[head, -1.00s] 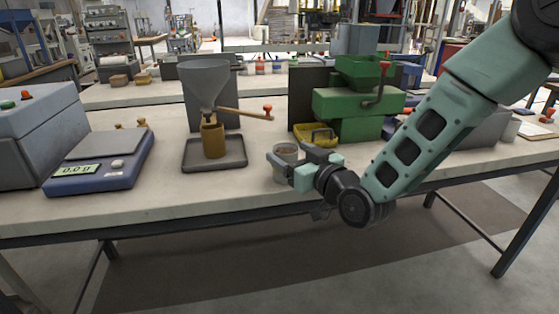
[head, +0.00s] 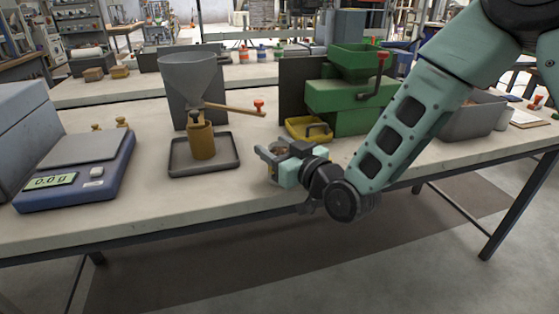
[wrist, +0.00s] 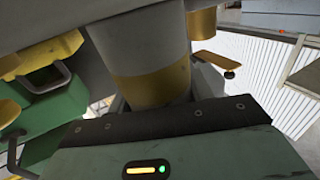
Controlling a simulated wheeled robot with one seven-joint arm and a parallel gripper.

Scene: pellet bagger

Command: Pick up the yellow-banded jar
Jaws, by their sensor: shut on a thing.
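The yellow-banded jar is a grey cylinder (wrist: 145,35) with a dull yellow band, large in the middle of the wrist view. My gripper (wrist: 150,100) is shut around it. In the head view my gripper (head: 279,157) is at the front of the bench, right of the dark tray.
A hopper (head: 188,75) stands behind a brown container (head: 202,143) on a dark tray (head: 178,172). A green machine (head: 345,105) with a yellow tray (head: 300,126) stands behind my gripper. A blue scale (head: 78,185) reading 0.0 g is at left.

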